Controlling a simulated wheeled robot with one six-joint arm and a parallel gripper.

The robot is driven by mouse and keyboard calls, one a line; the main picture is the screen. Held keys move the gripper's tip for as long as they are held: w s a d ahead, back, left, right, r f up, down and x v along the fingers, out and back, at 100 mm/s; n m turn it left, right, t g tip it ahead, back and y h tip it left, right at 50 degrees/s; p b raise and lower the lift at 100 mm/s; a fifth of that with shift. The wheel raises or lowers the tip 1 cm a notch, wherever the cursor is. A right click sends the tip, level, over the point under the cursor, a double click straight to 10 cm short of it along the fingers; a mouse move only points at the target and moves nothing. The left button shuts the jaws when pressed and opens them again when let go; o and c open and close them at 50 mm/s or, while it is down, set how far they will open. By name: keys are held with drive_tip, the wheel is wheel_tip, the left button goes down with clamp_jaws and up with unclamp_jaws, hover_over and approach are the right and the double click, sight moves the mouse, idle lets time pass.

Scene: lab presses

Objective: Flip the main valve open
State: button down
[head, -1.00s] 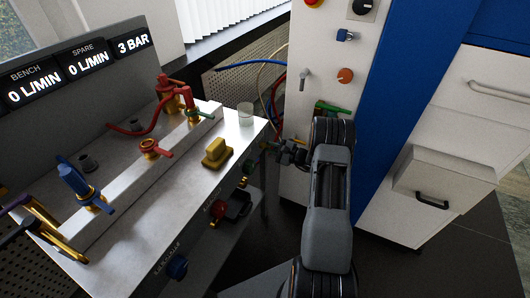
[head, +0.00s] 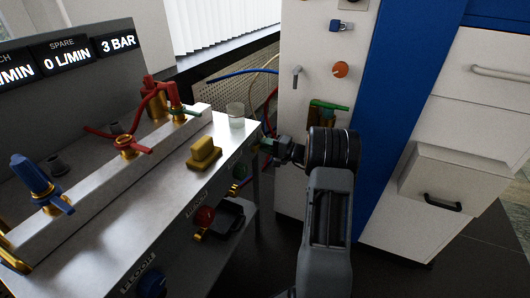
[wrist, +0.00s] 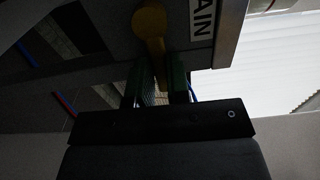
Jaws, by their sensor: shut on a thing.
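The main valve's yellow lever (wrist: 149,22) hangs from the bench's edge in the wrist view, next to a white label (wrist: 202,18) on which "AIN" can be read. My gripper (wrist: 160,75) has its two green fingers on either side of the lever's lower end and is shut on it. In the head view my gripper (head: 264,145) is at the right end of the bench, just below the top's edge. The valve itself is hard to make out there, mostly hidden by the gripper.
On the bench top (head: 160,185) are a yellow block (head: 204,153), a glass beaker (head: 235,115) and red, green and blue valves. Red (head: 204,216) and green (head: 239,170) knobs sit on its front. A white cabinet (head: 300,185) stands close right of my gripper.

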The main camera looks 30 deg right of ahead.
idle(0.5)
drive_tip(key=c, duration=1.1)
unclamp_jaws()
drive_tip(key=shift+s+r, duration=0.1)
drive_tip(key=shift+s, duration=0.05)
drive_tip(key=p+v, duration=0.2)
drive_tip(key=v, duration=1.1)
drive_tip(key=shift+s+d, duration=0.25)
